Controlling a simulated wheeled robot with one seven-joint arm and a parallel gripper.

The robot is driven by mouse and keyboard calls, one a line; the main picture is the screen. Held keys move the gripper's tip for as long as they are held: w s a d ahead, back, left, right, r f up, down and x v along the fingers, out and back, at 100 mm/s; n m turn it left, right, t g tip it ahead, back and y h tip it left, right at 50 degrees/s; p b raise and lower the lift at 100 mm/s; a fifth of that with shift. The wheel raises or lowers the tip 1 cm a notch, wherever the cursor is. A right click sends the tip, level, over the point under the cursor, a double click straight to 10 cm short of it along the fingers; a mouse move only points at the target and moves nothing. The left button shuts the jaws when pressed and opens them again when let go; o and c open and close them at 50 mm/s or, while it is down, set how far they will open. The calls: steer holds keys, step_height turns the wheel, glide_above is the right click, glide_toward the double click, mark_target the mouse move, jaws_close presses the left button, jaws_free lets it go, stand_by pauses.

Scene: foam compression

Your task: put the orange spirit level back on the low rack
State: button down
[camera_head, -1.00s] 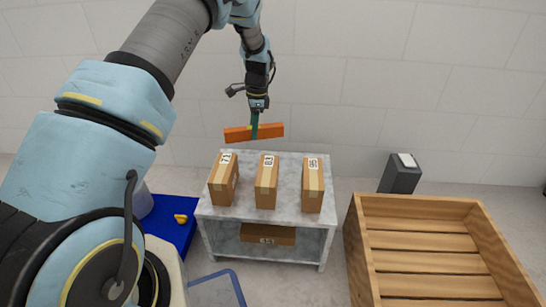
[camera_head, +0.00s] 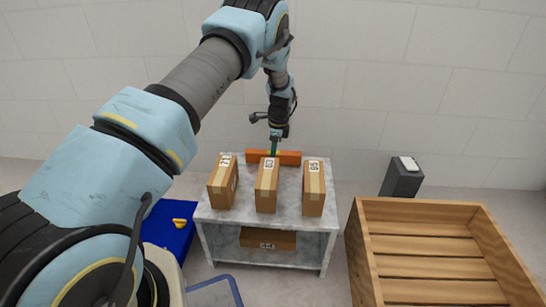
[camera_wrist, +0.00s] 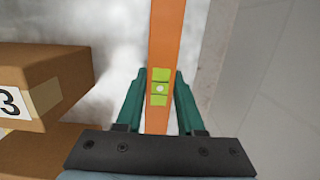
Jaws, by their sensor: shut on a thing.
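The orange spirit level (camera_head: 289,158) is a long bar lying crosswise at the back edge of the low rack (camera_head: 288,217), behind the boxes. In the wrist view the level (camera_wrist: 166,40) runs up the picture, with a yellow-green vial in its middle. My gripper (camera_head: 273,150) is above the level's middle, and its green fingers (camera_wrist: 160,95) are shut on both sides of it. The level looks close to the rack's top; I cannot tell whether it touches. A box partly hides its front.
Three cardboard boxes stand on the rack's top: left (camera_head: 222,183), middle (camera_head: 266,187) and right (camera_head: 313,188). Another box (camera_head: 267,239) lies on the lower shelf. A wooden crate (camera_head: 365,255) is at the right, a grey bin (camera_head: 402,179) behind it. A blue mat lies left.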

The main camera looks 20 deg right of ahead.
steer(key=shift+f, duration=0.2)
steer(key=c, duration=0.5)
jaws_free()
